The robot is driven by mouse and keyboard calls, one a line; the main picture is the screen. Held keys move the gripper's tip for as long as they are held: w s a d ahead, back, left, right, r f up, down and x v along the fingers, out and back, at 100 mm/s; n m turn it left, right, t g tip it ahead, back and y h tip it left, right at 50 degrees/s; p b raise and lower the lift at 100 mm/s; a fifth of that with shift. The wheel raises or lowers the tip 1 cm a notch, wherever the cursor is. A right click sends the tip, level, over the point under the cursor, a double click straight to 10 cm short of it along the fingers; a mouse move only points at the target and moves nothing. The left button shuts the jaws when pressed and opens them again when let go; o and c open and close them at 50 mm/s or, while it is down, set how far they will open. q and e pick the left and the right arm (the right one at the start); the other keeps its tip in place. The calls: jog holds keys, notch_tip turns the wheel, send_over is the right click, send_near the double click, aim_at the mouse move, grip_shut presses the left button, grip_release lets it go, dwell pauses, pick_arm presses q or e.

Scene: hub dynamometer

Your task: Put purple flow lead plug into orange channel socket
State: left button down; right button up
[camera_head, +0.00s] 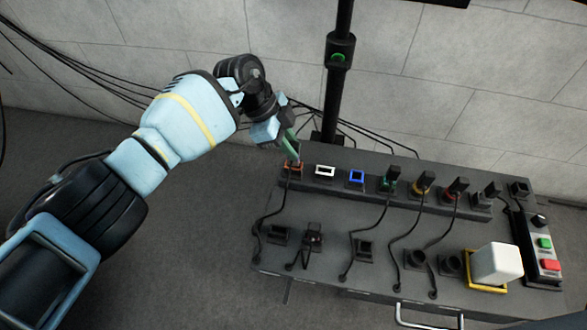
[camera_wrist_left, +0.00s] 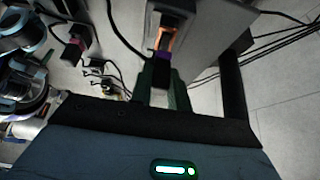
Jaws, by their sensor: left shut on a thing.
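The orange channel socket (camera_head: 292,168) is at the left end of the raised strip on the grey bench unit. In the left wrist view the orange socket (camera_wrist_left: 166,38) is straight ahead of my fingers. My left gripper (camera_head: 291,150) reaches down to this socket. In the left wrist view my left gripper (camera_wrist_left: 163,88) is shut on the dark plug with a purple band (camera_wrist_left: 163,57). The plug is lined up with the orange socket, at or against its opening. I cannot tell how deep it sits. My right gripper is not in view.
A white socket (camera_head: 325,171) and a blue socket (camera_head: 356,177) sit empty to the right. Several plugged leads follow along the strip. Loose cables cross the bench top. A black post (camera_head: 338,70) stands behind. A white block (camera_head: 497,263) is at the front right.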

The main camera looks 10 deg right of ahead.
pick_arm(q)
jog(key=shift+f+b, duration=0.3)
jog(key=shift+f, duration=0.7)
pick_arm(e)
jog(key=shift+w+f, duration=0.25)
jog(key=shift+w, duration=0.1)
pick_arm(q)
jog(key=c, duration=1.6)
grip_release()
jog(key=shift+c, duration=0.2)
jog(key=o, duration=0.4)
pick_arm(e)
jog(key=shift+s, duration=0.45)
pick_arm(q)
jog(key=p+v, duration=0.2)
jog(key=v, duration=0.5)
jog(key=shift+a+r+p, duration=0.1)
jog(key=shift+r+p, duration=0.2)
jog(key=shift+r, duration=0.1)
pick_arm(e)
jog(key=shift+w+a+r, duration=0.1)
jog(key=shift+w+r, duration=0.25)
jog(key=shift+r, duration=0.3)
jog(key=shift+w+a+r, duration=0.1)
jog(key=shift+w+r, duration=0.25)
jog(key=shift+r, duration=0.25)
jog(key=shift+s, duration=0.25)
